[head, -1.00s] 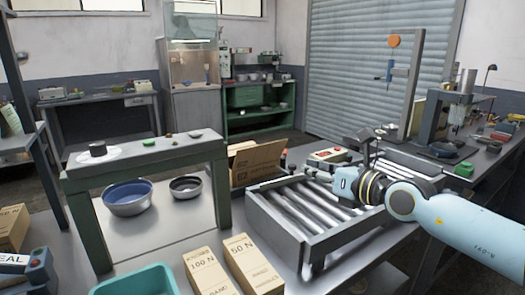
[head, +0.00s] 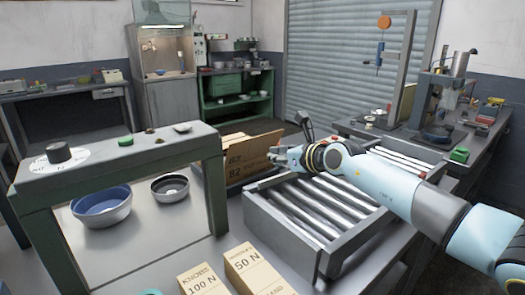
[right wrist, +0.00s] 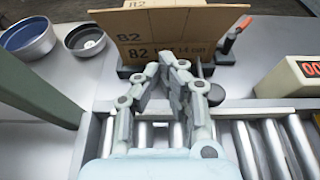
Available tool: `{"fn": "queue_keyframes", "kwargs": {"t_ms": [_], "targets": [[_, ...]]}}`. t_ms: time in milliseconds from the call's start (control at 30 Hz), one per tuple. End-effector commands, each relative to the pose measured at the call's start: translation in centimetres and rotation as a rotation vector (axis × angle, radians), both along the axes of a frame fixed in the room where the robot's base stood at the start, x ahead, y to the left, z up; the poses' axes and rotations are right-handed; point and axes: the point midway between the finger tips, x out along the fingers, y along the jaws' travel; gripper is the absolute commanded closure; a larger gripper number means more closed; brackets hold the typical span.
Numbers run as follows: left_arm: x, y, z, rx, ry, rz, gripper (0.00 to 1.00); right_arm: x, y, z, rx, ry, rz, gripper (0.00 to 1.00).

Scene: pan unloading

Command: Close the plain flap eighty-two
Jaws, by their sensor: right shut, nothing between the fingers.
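An open brown carton stands beyond the roller conveyor; its near panel (head: 248,160) is printed with 82. In the right wrist view the carton's printed near panel (right wrist: 180,28) stands up, with another 82 on a panel behind it. I cannot tell which flap counts as the plain one. My right gripper (head: 277,155) is at the carton's right end in the head view. In the right wrist view my right gripper (right wrist: 166,60) is shut and empty, its fingertips just in front of the printed panel; contact cannot be told. My left gripper is out of view.
The roller conveyor (head: 338,247) lies under my right arm. A green-legged stand (head: 108,165) is left of the carton, with a blue-lined bowl (head: 100,206) and a smaller bowl (head: 170,187) beneath. A red-display box (right wrist: 298,78) stands right in the wrist view.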

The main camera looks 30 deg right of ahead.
Motion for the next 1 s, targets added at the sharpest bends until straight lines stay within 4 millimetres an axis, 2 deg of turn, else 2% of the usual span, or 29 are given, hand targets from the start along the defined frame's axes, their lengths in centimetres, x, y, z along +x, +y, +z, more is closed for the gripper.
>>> {"fn": "queue_keyframes", "kwargs": {"t_ms": [100,200,333,1000], "targets": [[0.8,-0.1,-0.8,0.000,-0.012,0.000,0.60,2.4,0.2,-0.9,0.004,-0.002,-0.001,1.00],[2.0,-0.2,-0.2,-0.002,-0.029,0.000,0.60,3.8,0.3,0.3,0.001,-0.004,-0.001,1.00],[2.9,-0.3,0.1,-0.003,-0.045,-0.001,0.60,5.0,0.4,0.8,0.000,-0.002,-0.001,1.00],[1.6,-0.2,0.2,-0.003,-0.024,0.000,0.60,5.8,0.4,1.3,0.000,-0.001,-0.001,1.00]]}}
